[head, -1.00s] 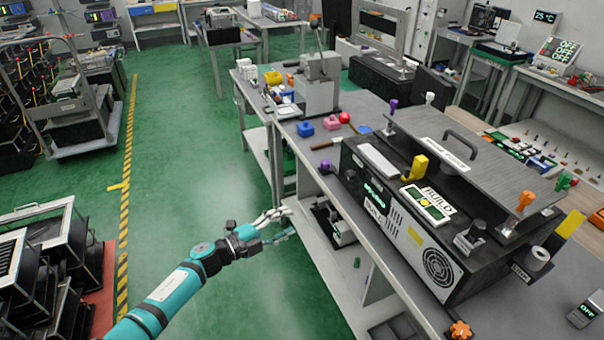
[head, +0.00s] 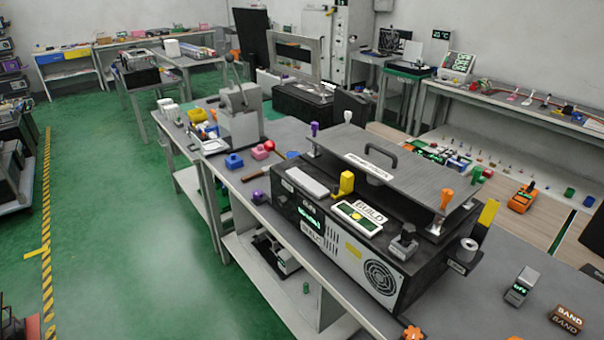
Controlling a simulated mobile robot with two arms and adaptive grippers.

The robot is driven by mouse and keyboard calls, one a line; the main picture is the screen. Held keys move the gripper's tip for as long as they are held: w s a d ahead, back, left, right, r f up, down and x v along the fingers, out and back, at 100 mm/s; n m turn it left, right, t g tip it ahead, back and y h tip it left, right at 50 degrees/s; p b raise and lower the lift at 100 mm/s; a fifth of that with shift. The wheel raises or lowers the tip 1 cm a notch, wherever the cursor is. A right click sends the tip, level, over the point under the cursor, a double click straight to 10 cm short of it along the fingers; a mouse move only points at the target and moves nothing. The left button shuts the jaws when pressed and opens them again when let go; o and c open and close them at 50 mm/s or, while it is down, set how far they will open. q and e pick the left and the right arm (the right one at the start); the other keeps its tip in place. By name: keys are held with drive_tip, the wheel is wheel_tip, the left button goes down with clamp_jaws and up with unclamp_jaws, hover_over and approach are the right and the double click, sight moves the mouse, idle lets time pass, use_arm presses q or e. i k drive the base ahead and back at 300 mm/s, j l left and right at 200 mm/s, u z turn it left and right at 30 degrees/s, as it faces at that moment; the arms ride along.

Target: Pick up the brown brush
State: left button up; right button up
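A small, slim brown item (head: 255,175) lies on the grey workbench (head: 228,190), just left of the black BUILD machine. It may be the brown brush, but it is too small to tell for sure. Another thin item with a reddish handle lies near the pink block, close to the machine's back left corner. Neither of my grippers shows in the head view now.
The large black machine (head: 380,277) with a grey lid fills the bench's middle. Blue (head: 234,161) and pink (head: 259,152) blocks and a grey lever fixture (head: 241,118) stand beyond it. Green floor at left is clear.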

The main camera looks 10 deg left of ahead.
sight(266, 171)
drive_tip(key=i+j+z, duration=0.15)
drive_tip(key=j+z, duration=0.2)
drive_tip(key=i+j+z, duration=0.15)
drive_tip(key=j+z, duration=0.2)
drive_tip(key=i+j+z, duration=0.1)
drive_tip(key=j+z, duration=0.3)
drive_tip(key=l, duration=0.1)
